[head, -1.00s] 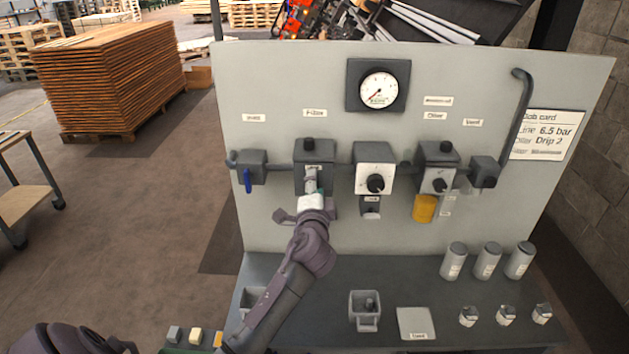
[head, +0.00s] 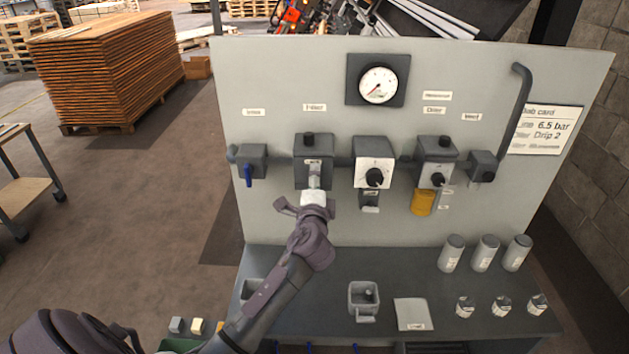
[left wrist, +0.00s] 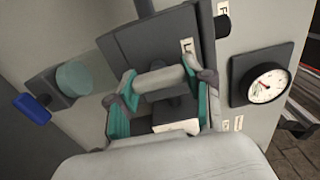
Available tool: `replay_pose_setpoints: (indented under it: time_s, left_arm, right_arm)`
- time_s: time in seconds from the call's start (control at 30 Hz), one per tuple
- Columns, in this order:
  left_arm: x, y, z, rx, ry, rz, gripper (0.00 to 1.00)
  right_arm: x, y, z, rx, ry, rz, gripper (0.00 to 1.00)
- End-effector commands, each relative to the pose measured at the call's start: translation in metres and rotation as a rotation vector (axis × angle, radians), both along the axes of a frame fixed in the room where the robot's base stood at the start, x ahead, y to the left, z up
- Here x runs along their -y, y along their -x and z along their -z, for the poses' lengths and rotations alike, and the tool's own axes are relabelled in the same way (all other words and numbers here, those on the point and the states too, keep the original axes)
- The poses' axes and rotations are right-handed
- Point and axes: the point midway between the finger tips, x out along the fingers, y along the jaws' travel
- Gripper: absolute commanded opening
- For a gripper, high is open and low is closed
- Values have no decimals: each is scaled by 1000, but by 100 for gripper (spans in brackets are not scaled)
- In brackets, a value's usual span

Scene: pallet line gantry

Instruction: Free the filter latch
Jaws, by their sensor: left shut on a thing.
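The filter unit (head: 307,147) is a dark grey block with a black knob on top, on the upright panel below a label that seems to read Filter. Its latch (head: 315,176) is a light grey piece on the block's front. In the left wrist view the latch (left wrist: 160,79) is a pale bar across the dark block. My left gripper (head: 314,190) is at the front of the filter unit. Its teal-padded fingers (left wrist: 160,85) are shut on the latch, one at each end. The gripper hides part of the block's lower front. My right gripper is not in view.
A blue-handled valve (head: 248,172) is left of the filter and a white-faced dial unit (head: 374,176) close on its right. A gauge (head: 378,84) is above. The bench below holds a grey cup (head: 363,298), a white card (head: 414,314) and several cylinders.

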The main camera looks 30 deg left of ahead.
Motion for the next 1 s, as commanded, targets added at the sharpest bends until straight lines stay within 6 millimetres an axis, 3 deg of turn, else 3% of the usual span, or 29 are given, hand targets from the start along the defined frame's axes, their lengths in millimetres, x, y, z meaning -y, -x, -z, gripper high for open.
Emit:
replay_pose_setpoints:
  time_s: [0.07, 0.1, 0.23, 0.67, 1.0]
  left_arm:
    - [0, 0, 1, -3, -3, 1, 16]
    - [0, 0, 1, -3, -3, 1, 56]
    - [0, 0, 1, -2, -1, 0, 77]
    - [5, 8, 1, -1, 1, 1, 77]
    - [41, 66, 2, -3, 3, 2, 77]
  right_arm:
    - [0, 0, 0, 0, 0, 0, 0]
    - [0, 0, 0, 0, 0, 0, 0]
    - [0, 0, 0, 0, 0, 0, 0]
    - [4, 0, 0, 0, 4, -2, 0]
    - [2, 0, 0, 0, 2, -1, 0]
